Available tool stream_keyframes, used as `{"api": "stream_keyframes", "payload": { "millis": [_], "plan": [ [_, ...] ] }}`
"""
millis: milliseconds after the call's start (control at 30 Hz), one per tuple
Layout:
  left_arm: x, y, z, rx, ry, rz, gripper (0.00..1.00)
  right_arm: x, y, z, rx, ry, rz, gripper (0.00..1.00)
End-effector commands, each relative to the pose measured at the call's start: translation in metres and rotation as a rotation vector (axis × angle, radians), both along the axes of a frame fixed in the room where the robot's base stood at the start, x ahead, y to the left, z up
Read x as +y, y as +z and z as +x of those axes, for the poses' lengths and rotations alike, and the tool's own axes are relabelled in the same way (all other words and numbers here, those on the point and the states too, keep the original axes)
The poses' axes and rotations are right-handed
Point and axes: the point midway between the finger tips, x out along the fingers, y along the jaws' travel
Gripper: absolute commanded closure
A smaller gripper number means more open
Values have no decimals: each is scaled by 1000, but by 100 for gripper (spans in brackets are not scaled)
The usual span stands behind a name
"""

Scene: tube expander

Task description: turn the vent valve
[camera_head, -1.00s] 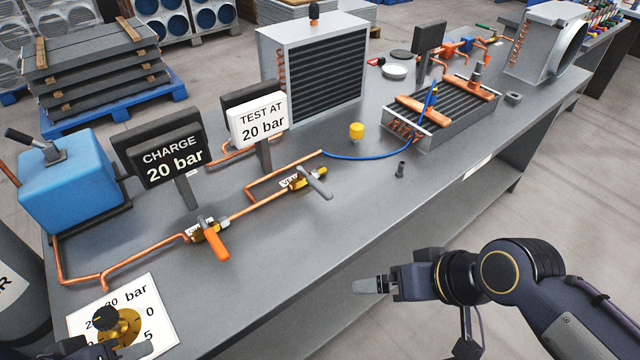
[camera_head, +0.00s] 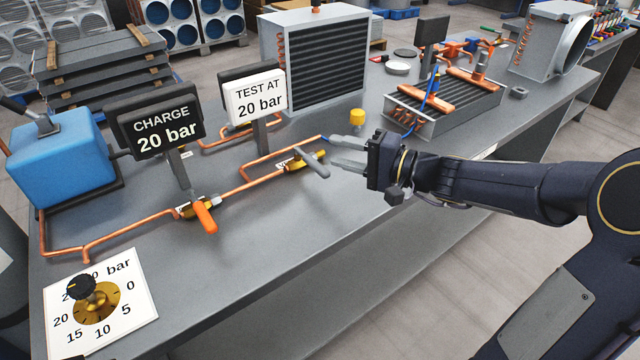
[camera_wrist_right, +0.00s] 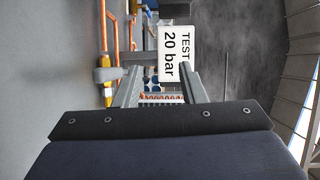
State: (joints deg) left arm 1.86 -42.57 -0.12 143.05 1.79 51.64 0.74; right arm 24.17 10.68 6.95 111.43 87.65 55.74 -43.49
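The vent valve (camera_head: 292,165) is a brass valve on the copper line, with a grey lever (camera_head: 312,161) slanting down to the right. Its label is partly covered. My right gripper (camera_head: 334,150) is open and empty, its two fingers pointing left just right of the lever. In the right wrist view, the open gripper (camera_wrist_right: 158,82) has a grey lever end (camera_wrist_right: 108,74) and brass body (camera_wrist_right: 108,92) beside its left finger, not clearly between the fingers. I cannot tell whether they touch. Only a dark scrap shows at the bottom left, too little to identify as my left gripper.
A second valve has an orange lever (camera_head: 204,217). Signs read "CHARGE 20 bar" (camera_head: 166,135) and "TEST AT 20 bar" (camera_head: 257,97). A dial plate (camera_head: 140,318) lies front left. A yellow cap (camera_head: 357,116) and finned coil (camera_head: 455,108) stand beyond. The front middle tabletop is clear.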

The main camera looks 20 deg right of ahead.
Motion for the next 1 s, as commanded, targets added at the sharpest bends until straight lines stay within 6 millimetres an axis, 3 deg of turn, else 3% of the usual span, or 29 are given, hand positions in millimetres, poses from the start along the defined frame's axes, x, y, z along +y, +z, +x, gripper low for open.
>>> {"api": "stream_keyframes", "payload": {
  "millis": [100,267,633,800,1000],
  "plan": [
    [0,-6,0,0,0,0,64,-16,-10,21,-15,-60,60,63],
    [0,-7,0,0,0,0,64,-19,-20,25,-18,-74,75,63],
    [0,-14,0,0,0,0,64,-18,-95,24,-13,-74,77,63],
    [0,-8,0,0,0,0,64,9,-88,53,-19,-68,75,63],
    [0,-5,0,0,0,0,64,27,-88,73,-20,-70,73,63]
  ]
}}
